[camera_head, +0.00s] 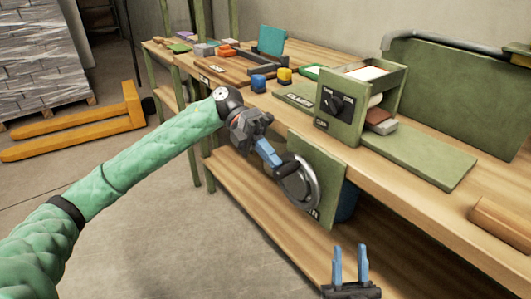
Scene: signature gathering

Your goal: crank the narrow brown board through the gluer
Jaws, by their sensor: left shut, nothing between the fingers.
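The green gluer (345,115) stands on the bench with a white-filled tray on top and a black dial on its front. A short reddish-brown board (380,116) lies at the gluer's right side, by the roller and a paler block. Below the bench edge, a grey crank wheel (299,187) with a dark handle is mounted on a green panel. My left gripper (276,161) is shut and empty, its tips at the handle; I cannot tell whether they touch. My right gripper (350,248) is open and empty at the bottom, in front of the bench.
A green outfeed plate (420,158) lies right of the gluer. A brown block (503,222) sits at the right edge. Blue (259,83) and yellow (284,74) containers and several small items stand further left. A yellow pallet jack (90,125) is on the floor at left.

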